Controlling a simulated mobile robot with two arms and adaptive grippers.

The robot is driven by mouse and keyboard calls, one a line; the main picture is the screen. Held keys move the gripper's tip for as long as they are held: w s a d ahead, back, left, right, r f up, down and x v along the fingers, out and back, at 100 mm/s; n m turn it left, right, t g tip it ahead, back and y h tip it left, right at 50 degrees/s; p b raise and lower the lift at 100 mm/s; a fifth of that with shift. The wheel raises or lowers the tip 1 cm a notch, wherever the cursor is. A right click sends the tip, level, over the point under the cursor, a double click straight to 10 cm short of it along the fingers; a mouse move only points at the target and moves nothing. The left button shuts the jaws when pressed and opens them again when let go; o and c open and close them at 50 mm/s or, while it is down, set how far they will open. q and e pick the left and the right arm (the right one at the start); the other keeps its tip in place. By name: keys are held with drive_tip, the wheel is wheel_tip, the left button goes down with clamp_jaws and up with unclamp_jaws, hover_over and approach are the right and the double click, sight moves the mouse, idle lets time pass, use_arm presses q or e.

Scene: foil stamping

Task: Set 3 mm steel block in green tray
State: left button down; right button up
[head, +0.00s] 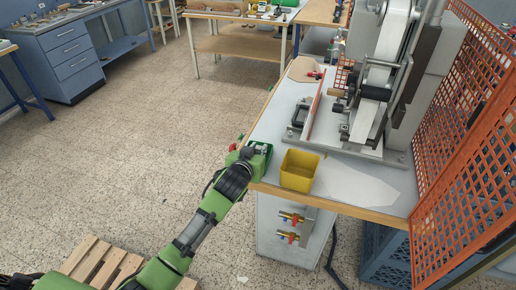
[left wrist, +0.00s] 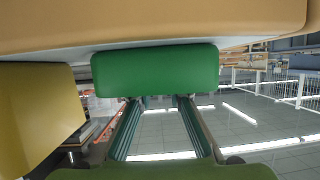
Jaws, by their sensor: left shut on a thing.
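The green tray (head: 265,158) sits at the near left corner of the bench, beside a yellow bin. It also shows in the left wrist view (left wrist: 155,70), which is upside down, as a plain green wall. My left gripper (head: 256,149) is at the tray, and its fingers (left wrist: 159,100) reach down over the tray's rim. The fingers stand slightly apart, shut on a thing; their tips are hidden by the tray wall. The held thing, likely the 3 mm steel block, cannot be seen in either view. My right gripper is not in view.
The yellow bin (head: 298,171) stands close to the right of the tray. The stamping press (head: 375,95) is behind it, with an orange mesh guard (head: 465,150) on the right. A wooden pallet (head: 100,264) lies on the floor at the lower left.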

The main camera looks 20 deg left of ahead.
use_arm(q)
drive_tip(key=shift+f, duration=0.2)
drive_tip(key=shift+f, duration=0.2)
drive_tip(key=c, duration=2.2)
unclamp_jaws()
drive_tip(key=shift+r, duration=0.2)
drive_tip(key=b+v, duration=0.2)
drive_tip(key=v, duration=1)
drive_tip(key=shift+s+f, duration=0.1)
